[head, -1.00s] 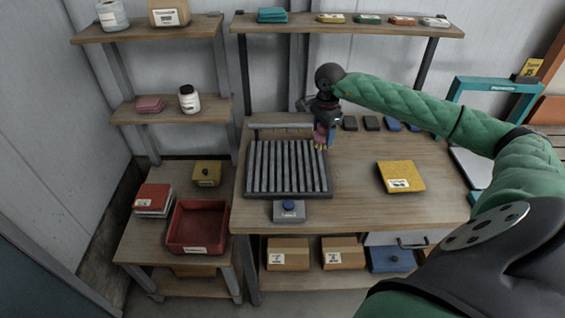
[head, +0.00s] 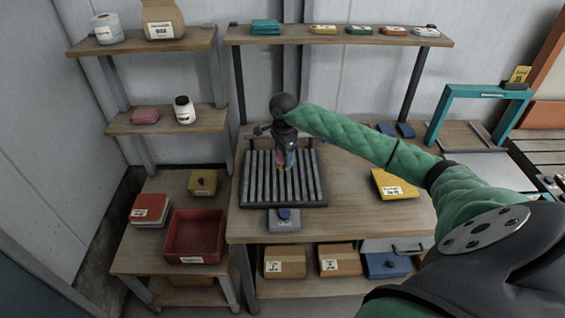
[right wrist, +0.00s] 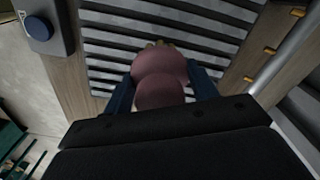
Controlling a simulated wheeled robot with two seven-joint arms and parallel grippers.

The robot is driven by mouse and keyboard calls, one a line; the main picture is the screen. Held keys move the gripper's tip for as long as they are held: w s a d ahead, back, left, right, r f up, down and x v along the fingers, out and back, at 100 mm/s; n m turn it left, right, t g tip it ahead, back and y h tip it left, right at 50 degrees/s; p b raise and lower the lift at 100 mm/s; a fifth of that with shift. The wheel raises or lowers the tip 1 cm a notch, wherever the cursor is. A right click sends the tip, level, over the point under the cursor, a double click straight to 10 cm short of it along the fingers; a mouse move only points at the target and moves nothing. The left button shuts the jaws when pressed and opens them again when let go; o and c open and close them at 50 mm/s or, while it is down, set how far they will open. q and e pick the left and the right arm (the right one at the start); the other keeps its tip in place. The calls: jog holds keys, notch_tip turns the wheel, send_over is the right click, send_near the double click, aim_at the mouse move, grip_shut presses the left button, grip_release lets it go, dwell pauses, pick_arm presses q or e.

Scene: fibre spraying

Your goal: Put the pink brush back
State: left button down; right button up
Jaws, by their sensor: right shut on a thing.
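The pink brush (right wrist: 160,75) is held between the two blue fingers of my right gripper (right wrist: 162,92) in the right wrist view. In the head view my right gripper (head: 284,160) hangs above the dark slatted rack (head: 258,185), over its middle, and the brush shows only as a small pink and yellowish patch below it. The slats also show beyond the brush in the right wrist view (right wrist: 110,45). I cannot tell whether the brush touches the slats. My left gripper is not in view.
A grey box with a blue knob (head: 284,220) stands in front of the rack. A yellow pad (head: 394,186) lies on the bench to the right. A red bin (head: 194,238) stands on the lower table at left. A rail with orange pegs (right wrist: 270,50) is beside the rack.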

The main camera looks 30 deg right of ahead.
aim_at(282, 163)
jog(key=shift+a+f, duration=0.2)
jog(key=shift+f, duration=1.6)
jog(key=shift+w+f, duration=0.1)
jog(key=shift+f, duration=0.2)
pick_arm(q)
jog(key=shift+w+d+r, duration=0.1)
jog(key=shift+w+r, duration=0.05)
pick_arm(e)
jog(key=shift+d, duration=0.1)
pick_arm(q)
jog(key=shift+b, duration=0.3)
pick_arm(e)
jog(key=shift+f, duration=0.1)
jog(key=o, duration=0.9)
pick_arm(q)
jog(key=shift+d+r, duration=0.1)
pick_arm(e)
jog(key=shift+o, duration=0.2)
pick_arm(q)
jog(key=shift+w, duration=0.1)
